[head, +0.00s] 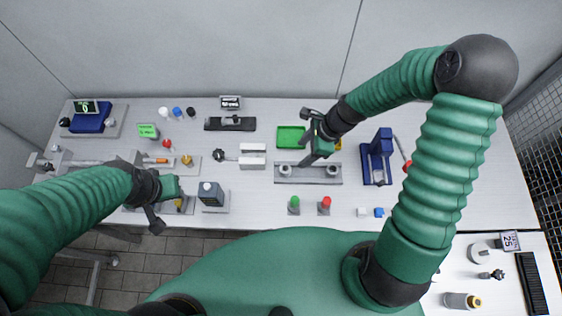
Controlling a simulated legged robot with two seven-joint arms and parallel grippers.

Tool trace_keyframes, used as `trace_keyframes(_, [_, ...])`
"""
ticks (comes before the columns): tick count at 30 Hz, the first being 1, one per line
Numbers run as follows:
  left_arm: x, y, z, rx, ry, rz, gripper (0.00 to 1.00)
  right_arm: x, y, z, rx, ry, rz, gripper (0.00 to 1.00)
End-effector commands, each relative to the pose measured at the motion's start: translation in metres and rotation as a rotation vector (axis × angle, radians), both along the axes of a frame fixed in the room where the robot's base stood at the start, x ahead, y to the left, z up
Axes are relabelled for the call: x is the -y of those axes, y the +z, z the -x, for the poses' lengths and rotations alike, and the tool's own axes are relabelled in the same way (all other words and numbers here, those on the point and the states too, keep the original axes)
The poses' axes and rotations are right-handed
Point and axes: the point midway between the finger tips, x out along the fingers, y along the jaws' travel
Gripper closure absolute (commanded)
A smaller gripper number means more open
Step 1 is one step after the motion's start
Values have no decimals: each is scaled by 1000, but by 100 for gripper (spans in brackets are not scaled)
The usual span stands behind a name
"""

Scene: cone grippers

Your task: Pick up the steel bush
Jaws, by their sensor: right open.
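I cannot tell for sure which piece is the steel bush. Two small round grey metal pieces sit on a grey bar fixture (308,180) in the middle of the table, a left one (285,170) and a right one (332,171). My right gripper (306,137) is open, over the area between the green tray (286,131) and this fixture. One finger reaches over the bar between the two round pieces. I see nothing between its fingers. My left gripper (160,205) is at the left front of the table; its jaw gap is unclear.
A blue press (381,160) stands right of the fixture. Red (325,204) and green (294,204) buttons are in front. A grey box (211,195) and white blocks (252,156) stand to the left. A metal cylinder (458,300) lies on the right side table.

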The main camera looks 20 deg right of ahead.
Motion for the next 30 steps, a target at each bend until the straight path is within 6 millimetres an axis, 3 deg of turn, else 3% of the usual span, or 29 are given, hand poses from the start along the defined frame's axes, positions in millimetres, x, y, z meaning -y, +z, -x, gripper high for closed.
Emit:
trace_keyframes(6, [0, 5, 0, 0, 0, 0, 64, -22, -52, -9, -9, 5, -2, 41])
trace_keyframes(14, [0, 13, 0, 1, 1, 0, 64, -33, -79, -11, -5, 5, -1, 41])
trace_keyframes(19, [0, 22, 0, 1, 1, 0, 64, -43, -106, -12, -3, 6, 0, 41])
trace_keyframes(28, [0, 22, 0, 1, 0, 0, 64, -46, -118, -16, -2, 5, 3, 41])
trace_keyframes(30, [0, 22, 0, 1, 0, 0, 64, -46, -117, -15, -2, 5, 3, 51])
